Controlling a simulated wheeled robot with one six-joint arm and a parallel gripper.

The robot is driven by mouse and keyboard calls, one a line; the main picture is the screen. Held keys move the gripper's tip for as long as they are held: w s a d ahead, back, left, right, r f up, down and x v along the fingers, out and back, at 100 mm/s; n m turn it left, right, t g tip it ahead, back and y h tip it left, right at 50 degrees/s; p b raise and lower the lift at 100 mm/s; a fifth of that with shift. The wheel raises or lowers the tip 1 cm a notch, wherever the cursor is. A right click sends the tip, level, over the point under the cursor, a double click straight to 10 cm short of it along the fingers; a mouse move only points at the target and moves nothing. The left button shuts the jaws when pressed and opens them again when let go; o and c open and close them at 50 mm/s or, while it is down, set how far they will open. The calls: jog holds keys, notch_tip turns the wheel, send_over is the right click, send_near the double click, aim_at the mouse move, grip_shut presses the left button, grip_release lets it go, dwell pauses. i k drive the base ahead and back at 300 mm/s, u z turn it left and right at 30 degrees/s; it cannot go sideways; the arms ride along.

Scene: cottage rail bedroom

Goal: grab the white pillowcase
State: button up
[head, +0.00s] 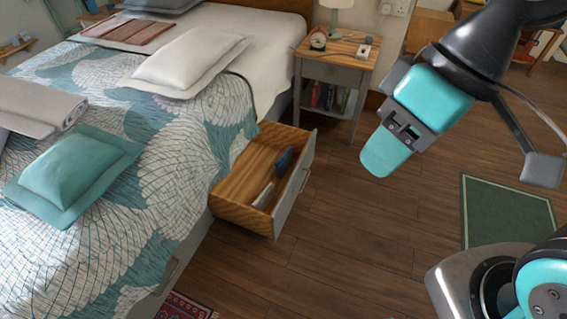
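The white pillowcase (187,60) shows as a plump white pillow with a flat flanged edge. It lies on the patterned teal and white bed cover near the head of the bed, at upper left of centre. My gripper (384,158) hangs in the air over the floor, well to the right of the bed and apart from the pillowcase. Its teal finger part points down and left. I see it side-on, so its opening is hidden. I see nothing held in it.
A teal pillow (73,174) and a grey rolled blanket (40,103) lie on the bed. An open wooden drawer (232,196) juts from the bedside. A nightstand (336,72) with a lamp (337,7) and clock (318,39) stands behind. The wood floor (350,240) is mostly clear.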

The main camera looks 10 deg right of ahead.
aim_at(261, 203)
jog(key=u, duration=0.2)
jog(key=i, duration=1.25)
jog(key=u, duration=0.7)
